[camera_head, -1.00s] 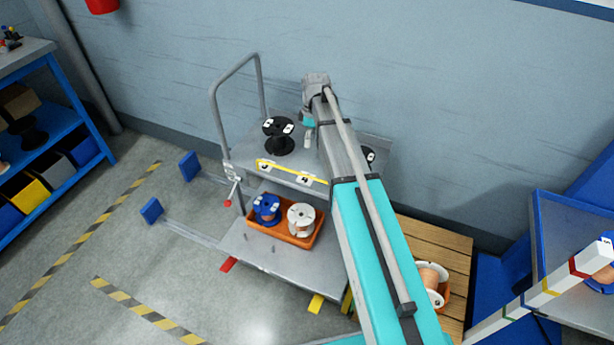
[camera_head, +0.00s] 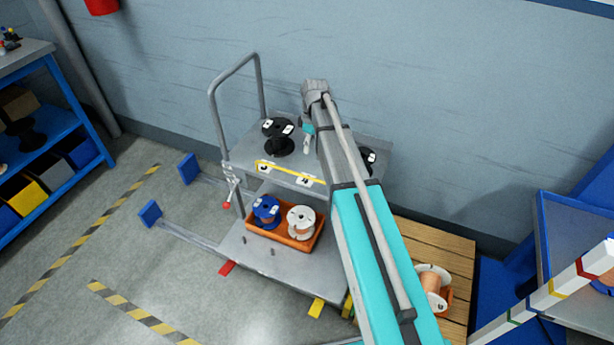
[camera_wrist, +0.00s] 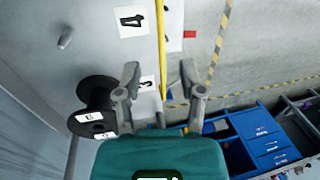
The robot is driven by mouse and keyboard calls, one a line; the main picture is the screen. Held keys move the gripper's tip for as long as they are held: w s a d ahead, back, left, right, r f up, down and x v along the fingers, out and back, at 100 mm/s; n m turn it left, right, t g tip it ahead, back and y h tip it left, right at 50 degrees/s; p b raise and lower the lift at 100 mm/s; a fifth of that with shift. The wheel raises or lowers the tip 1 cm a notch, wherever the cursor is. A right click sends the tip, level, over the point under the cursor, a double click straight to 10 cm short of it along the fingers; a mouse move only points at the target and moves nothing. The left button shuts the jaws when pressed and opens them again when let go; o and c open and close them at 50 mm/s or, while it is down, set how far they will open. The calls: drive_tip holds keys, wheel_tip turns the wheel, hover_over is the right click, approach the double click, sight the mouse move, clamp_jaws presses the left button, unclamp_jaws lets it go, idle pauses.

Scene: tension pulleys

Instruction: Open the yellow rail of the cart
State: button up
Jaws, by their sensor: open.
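The yellow rail (camera_head: 285,172) runs along the front edge of the grey cart's upper shelf (camera_head: 250,148), with number cards on that edge. In the wrist view the rail (camera_wrist: 161,45) runs down the picture and passes between my two fingertips. My gripper (camera_wrist: 160,72) is open, with a finger on either side of the rail's line. I cannot tell whether either finger touches it. In the head view my gripper (camera_head: 307,145) shows small above the upper shelf, behind the rail, partly covered by my arm.
A black spool (camera_head: 278,137) stands on the upper shelf, close to my left finger in the wrist view (camera_wrist: 97,100). Another is partly behind my arm. An orange tray (camera_head: 268,232) with blue and white spools sits on the lower shelf. The cart's handle (camera_head: 212,120) rises at left.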

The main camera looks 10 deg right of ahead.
drive_tip(key=shift+s+a+f+b, duration=0.2)
drive_tip(key=shift+s+f+b, duration=0.1)
drive_tip(key=shift+f+b, duration=1.55)
drive_tip(key=shift+s+a+f+b, duration=0.25)
drive_tip(key=shift+s+f+b, duration=0.05)
drive_tip(key=shift+f+b, duration=1.5)
drive_tip(key=shift+s+a+f+b, duration=0.2)
drive_tip(key=shift+s+f+b, duration=0.1)
drive_tip(key=shift+f+b, duration=1.55)
drive_tip(key=shift+f, duration=0.15)
drive_tip(key=shift+c, duration=0.2)
clamp_jaws()
